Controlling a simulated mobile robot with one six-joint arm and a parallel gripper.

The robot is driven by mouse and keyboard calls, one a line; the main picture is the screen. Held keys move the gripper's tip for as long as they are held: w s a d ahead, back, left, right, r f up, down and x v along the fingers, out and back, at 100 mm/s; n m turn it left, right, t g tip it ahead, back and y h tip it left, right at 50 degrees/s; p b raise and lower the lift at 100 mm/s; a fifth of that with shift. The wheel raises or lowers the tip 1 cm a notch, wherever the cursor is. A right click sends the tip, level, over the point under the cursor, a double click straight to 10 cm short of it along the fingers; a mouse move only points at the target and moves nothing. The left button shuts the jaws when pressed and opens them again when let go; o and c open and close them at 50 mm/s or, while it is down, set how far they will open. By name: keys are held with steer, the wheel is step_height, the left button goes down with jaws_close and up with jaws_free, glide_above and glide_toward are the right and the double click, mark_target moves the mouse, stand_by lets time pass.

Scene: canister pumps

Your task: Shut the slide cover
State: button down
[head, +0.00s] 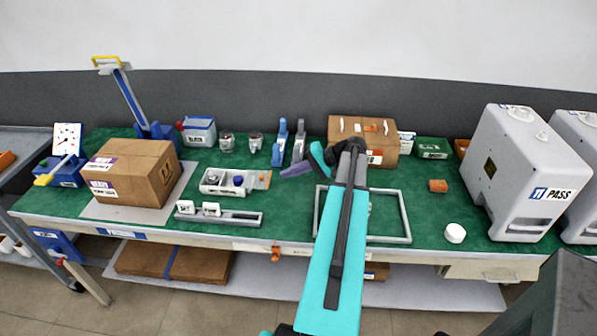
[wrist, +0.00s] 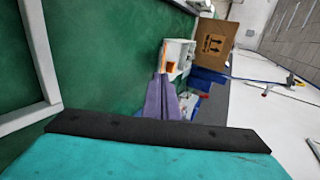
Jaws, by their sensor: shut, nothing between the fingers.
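A small white box (head: 225,180) with open compartments sits on the green worktop, left of my gripper. A flat slide cover (head: 258,180) with an orange part sticks out from its right end, leaving the compartments showing, with a dark round item in one. In the wrist view the white box (wrist: 180,50) and the orange part of the cover (wrist: 170,67) lie just beyond the fingertips. My gripper (head: 284,174) has purple fingers, shut and empty, pointing left toward the cover's outer end. In the wrist view the fingers (wrist: 163,78) are together; whether they touch the cover is unclear.
A rail with white blocks (head: 219,215) lies in front of the box. Blue and grey upright tools (head: 280,142) stand behind my fingers. A large carton (head: 132,172) stands at left. A grey frame (head: 405,215) lies under my arm.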

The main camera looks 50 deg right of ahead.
mark_target(264, 177)
steer(key=shift+w+a+f, duration=0.15)
steer(key=shift+w+a, duration=0.35)
steer(key=shift+w, duration=0.3)
steer(key=shift+w+a+f, duration=0.15)
steer(key=shift+w+a, duration=0.4)
steer(key=shift+w, duration=0.25)
steer(key=shift+w+a+f, duration=0.15)
steer(key=shift+w+a, duration=0.35)
steer(key=shift+w, duration=0.3)
